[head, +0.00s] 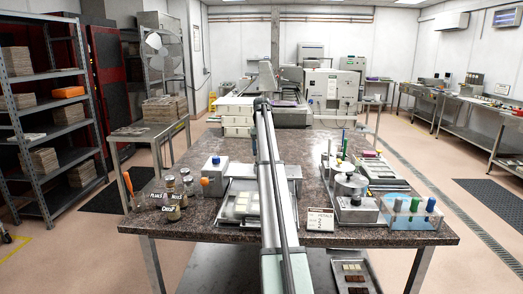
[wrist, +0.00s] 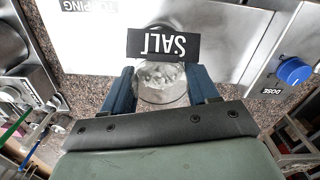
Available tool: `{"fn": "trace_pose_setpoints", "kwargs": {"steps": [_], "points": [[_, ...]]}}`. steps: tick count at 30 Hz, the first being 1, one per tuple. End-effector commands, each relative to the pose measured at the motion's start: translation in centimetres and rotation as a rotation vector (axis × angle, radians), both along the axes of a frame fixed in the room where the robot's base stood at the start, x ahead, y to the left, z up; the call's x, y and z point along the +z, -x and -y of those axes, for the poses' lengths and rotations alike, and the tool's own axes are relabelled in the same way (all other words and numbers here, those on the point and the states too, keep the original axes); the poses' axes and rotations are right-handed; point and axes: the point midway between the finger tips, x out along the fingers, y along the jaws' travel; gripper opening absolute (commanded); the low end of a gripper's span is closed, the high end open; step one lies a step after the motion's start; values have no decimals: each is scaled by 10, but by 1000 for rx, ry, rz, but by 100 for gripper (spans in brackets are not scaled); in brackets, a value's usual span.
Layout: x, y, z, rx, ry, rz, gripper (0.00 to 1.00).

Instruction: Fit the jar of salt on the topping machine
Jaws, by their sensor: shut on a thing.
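The jar of salt (wrist: 160,92) is clear with pale contents, and its black SALT label reads upside down in the wrist view. My gripper (wrist: 163,85) is shut on it, a blue finger on each side. The topping machine's pale top (wrist: 100,35) with its TOPPING label lies beyond and around the jar; whether the jar touches it or is seated, I cannot tell. A blue DOSE knob (wrist: 293,70) is at the right. In the head view the machine (head: 240,170) is partly behind my arm, which hides the jar and the gripper.
Several labelled jars (head: 174,197) stand at the table's left. A round metal device (head: 350,187) and a rack of coloured-topped tools (head: 408,212) stand at the right.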

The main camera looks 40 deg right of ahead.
Motion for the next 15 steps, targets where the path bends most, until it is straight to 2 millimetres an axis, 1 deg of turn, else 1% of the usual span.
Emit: {"fn": "trace_pose_setpoints", "kwargs": {"steps": [15], "points": [[-12, 0, 0, 0, 0, 0, 25]]}}
